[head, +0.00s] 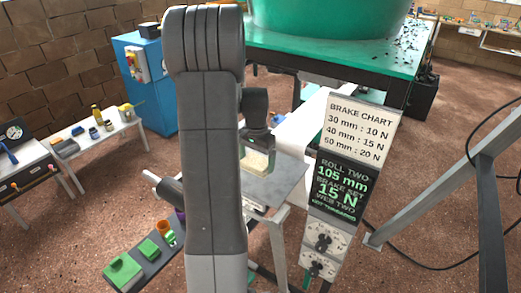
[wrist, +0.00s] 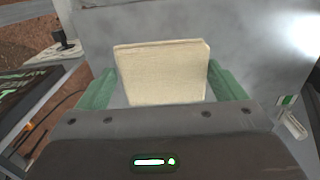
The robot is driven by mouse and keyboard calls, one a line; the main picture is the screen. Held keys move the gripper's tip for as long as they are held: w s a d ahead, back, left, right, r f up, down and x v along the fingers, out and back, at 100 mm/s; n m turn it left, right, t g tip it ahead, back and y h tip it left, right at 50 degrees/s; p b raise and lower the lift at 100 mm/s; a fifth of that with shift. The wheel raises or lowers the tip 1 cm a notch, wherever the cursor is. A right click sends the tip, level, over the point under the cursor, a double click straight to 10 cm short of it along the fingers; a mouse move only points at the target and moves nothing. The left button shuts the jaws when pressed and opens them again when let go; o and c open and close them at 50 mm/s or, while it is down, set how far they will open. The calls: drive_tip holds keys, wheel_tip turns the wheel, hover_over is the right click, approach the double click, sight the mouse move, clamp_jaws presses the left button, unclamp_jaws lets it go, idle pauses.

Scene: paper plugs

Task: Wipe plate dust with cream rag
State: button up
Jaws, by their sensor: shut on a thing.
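The cream rag (wrist: 162,75) is a folded block between the two green fingers of my gripper (wrist: 160,90) in the wrist view. My gripper is shut on it. In the head view the cream rag (head: 258,162) shows below my gripper, over a grey metal plate (head: 282,188). In the wrist view the grey plate (wrist: 235,40) spreads behind the rag, with a bright glare at its upper right. I cannot tell whether the rag touches the plate. Dust on the plate is not clear in either view. My arm hides part of the plate's left side.
A brake chart sign (head: 361,125) and a dark readout panel (head: 342,187) stand close to the plate's right. A green tub (head: 330,18) stands on a table behind. A grey tray with green blocks (head: 122,268) lies at lower left. A metal frame leg (head: 425,200) stands at right.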

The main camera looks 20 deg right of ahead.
drive_tip(key=shift+r+p, duration=0.75)
drive_tip(key=shift+r, duration=0.7)
